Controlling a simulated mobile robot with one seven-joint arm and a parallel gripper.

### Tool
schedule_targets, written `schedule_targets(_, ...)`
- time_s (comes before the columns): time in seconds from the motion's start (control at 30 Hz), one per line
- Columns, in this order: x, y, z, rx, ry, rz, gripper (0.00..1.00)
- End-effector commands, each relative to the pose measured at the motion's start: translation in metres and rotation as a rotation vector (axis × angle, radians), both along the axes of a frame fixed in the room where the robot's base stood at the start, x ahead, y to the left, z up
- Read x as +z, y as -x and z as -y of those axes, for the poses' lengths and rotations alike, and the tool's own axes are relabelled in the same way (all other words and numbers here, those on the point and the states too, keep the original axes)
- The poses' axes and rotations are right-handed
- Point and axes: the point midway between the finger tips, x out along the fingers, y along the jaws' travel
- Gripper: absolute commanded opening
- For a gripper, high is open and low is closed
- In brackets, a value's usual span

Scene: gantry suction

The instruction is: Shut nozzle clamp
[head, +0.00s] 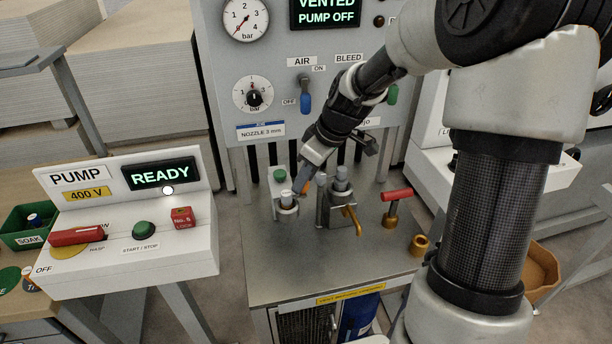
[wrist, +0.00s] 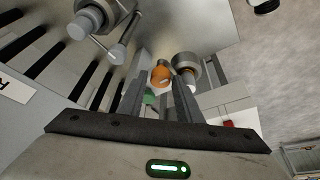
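The nozzle clamp appears to be the small grey fixture (head: 287,209) on the metal worktop, with a pale round top. An orange knob (head: 307,186) shows beside it in the head view. My gripper (head: 301,181) reaches down from the upper right to this knob. In the wrist view the orange knob (wrist: 161,77) lies between the tips of my gripper (wrist: 161,84), with the fingers apart on either side. Firm contact does not show. A grey round part (wrist: 187,68) is just right of the knob. The clamp's jaw is partly hidden by my fingers.
Right of the clamp stands a grey fitting (head: 340,205) with a brass handle (head: 351,221). A red-handled valve (head: 396,197) and a brass cup (head: 419,244) are farther right. The pump box (head: 130,240) reads READY. The panel (head: 290,75) rises behind. The worktop's front (head: 300,268) is clear.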

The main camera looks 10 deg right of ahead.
Motion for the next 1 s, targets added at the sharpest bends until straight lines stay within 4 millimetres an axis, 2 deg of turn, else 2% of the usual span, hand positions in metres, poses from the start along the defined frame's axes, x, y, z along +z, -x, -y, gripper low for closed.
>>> schedule_targets(0.13,0.006,0.001,0.002,0.000,0.001,0.001,0.32)
schedule_targets(0.23,0.020,0.005,0.006,-0.002,0.003,0.003,0.32)
schedule_targets(0.7,0.122,0.034,0.037,-0.002,0.003,0.005,0.32)
schedule_targets(0.83,0.143,0.040,0.043,-0.002,0.002,0.003,0.32)
schedule_targets(1.0,0.158,0.045,0.047,0.000,0.001,0.001,0.32)
